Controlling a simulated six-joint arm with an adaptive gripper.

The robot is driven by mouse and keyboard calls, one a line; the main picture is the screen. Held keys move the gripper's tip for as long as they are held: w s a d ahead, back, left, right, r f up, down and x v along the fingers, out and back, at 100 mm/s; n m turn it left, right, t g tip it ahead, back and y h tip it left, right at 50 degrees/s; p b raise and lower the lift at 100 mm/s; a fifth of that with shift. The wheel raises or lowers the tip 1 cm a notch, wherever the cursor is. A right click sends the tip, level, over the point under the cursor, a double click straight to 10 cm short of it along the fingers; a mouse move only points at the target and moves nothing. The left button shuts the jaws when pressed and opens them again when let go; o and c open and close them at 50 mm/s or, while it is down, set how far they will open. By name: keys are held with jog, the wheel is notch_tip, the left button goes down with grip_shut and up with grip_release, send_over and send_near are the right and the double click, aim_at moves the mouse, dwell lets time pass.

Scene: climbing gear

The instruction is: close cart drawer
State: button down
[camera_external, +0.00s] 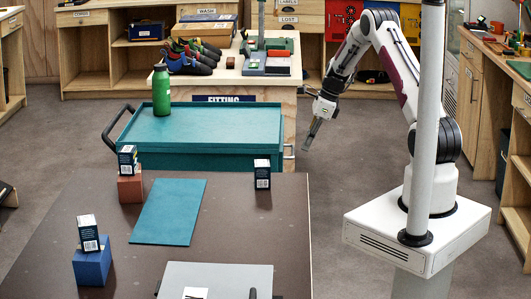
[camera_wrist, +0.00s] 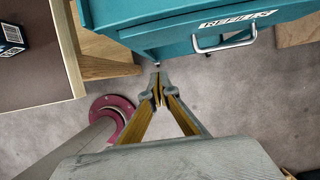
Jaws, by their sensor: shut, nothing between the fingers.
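The teal cart (camera_external: 235,126) stands behind the brown table, with a green bottle on its tray top. Its drawer front (camera_wrist: 180,45) shows at the top of the wrist view, with a white label and a silver handle (camera_wrist: 225,44). The handle also shows at the cart's right side in the external view (camera_external: 289,152). How far the drawer stands out is hard to tell. My gripper (camera_external: 308,142) is shut and empty, pointing down just right of the handle and apart from it. In the wrist view its fingertips (camera_wrist: 158,92) meet over bare floor, below the drawer front.
The brown table (camera_external: 260,225) holds a teal mat (camera_external: 168,212), small dark boxes, blocks and a grey board. A wooden bench (camera_external: 235,85) with climbing gear stands behind the cart. Open grey floor (camera_external: 335,185) lies between the cart and my base.

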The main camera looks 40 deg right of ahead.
jog(key=v, duration=0.4)
jog(key=shift+s+d+r, duration=0.1)
jog(key=shift+r, duration=0.25)
dwell(0.5)
jog(key=s+a+n+g, duration=0.2)
jog(key=s+n, duration=0.5)
jog(key=n, duration=0.1)
jog(key=s+a+r+n+t+h, duration=0.1)
jog(key=s+a+r+n, duration=0.4)
jog(key=s+r, duration=0.3)
jog(key=s+a+r+n+t+h, duration=0.1)
jog(key=s+a+r+n, duration=0.5)
jog(key=s, duration=0.6)
jog(key=s+a+r+n+t+h, duration=0.1)
jog(key=s+a+r+n+t, duration=0.1)
jog(key=s+a+r+n, duration=0.4)
jog(key=shift+s+r+n, duration=1)
jog(key=shift+s+r, duration=0.8)
jog(key=shift+s, duration=0.2)
